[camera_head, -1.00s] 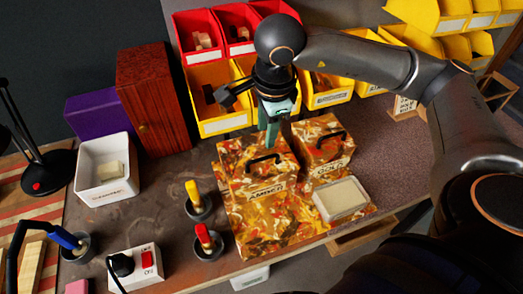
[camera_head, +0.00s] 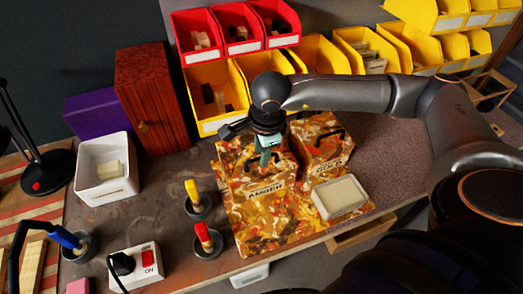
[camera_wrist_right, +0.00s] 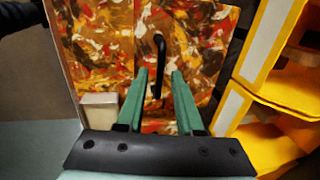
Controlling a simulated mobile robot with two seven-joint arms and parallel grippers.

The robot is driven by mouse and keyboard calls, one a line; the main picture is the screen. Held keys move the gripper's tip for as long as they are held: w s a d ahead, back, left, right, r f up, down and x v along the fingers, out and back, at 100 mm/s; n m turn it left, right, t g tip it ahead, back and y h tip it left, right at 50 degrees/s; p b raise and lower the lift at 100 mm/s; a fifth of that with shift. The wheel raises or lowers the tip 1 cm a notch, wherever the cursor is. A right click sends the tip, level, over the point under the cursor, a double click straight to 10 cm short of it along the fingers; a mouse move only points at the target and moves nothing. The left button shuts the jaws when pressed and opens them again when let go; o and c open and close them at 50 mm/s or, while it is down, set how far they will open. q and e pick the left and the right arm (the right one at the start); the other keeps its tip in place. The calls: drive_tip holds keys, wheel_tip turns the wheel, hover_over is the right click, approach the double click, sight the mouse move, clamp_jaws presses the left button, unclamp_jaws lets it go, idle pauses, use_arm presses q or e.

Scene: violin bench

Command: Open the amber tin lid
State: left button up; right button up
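The amber tin (camera_head: 245,222) is a box with a mottled orange, red and white pattern and an AMBER label. Its lid carries a black bar handle, which shows in the right wrist view (camera_wrist_right: 158,50). My right gripper (camera_head: 264,164) points down over this lid and partly hides the handle in the head view. In the right wrist view its two green fingers (camera_wrist_right: 159,76) are apart, and the handle shows in the gap between them. Whether the fingertips reach down to the handle's height is hard to tell. My left gripper is not in view.
The similar GOLD tin (camera_head: 318,150) stands close on the right with its own handle. A cream tray (camera_head: 340,197) lies in front of it. Red and yellow bins (camera_head: 218,110) stand behind. Tool cups (camera_head: 207,243) and a switch box (camera_head: 137,268) stand left.

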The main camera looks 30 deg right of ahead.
clamp_jaws()
idle(1.2)
